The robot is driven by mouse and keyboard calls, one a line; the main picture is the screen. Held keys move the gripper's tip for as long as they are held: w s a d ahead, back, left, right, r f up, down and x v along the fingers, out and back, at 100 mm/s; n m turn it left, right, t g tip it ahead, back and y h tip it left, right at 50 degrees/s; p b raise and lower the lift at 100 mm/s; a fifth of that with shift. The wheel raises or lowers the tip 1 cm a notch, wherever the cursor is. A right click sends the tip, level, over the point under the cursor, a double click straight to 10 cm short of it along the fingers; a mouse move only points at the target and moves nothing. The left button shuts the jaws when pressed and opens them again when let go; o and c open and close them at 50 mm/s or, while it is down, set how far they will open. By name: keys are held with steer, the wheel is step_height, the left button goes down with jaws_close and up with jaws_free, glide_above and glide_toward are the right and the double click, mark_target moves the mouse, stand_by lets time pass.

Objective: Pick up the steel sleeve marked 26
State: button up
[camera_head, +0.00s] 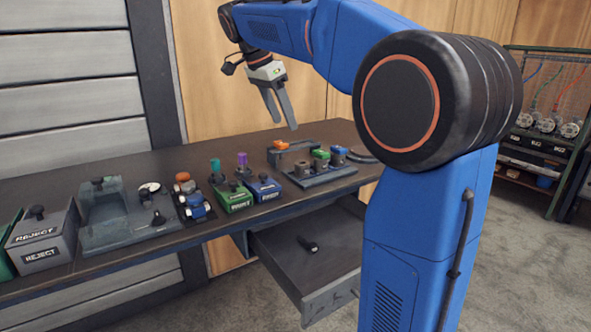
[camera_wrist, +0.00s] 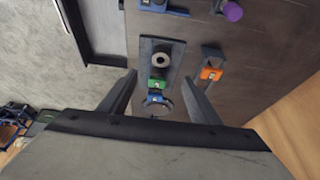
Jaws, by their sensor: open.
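My gripper (camera_head: 281,124) is open and empty, raised above the back right of the dark bench. In the head view, a grey tray (camera_head: 330,177) below it holds grey cylindrical pieces, one of them at the left (camera_head: 302,169), beside green and blue blocks. In the wrist view, a grey ring-like piece with a dark hole (camera_wrist: 161,61) lies in the tray (camera_wrist: 176,49), just beyond my fingertips (camera_wrist: 162,77). I cannot read a 26 on any piece, so I cannot tell which is the steel sleeve marked 26.
An orange-topped fixture (camera_wrist: 211,74) stands right of the tray in the wrist view. An open drawer (camera_head: 300,254) juts out below the bench.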

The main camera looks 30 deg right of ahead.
glide_above(300, 163)
steer(key=s+a, duration=0.2)
steer(key=a, duration=0.1)
steer(key=f, duration=1)
steer(key=shift+w+d+f, duration=0.15)
steer(key=shift+w+d, duration=0.05)
steer(key=shift+w, duration=0.05)
steer(key=shift+x, duration=2.65)
steer(key=shift+w+a, duration=0.1)
jaws_close()
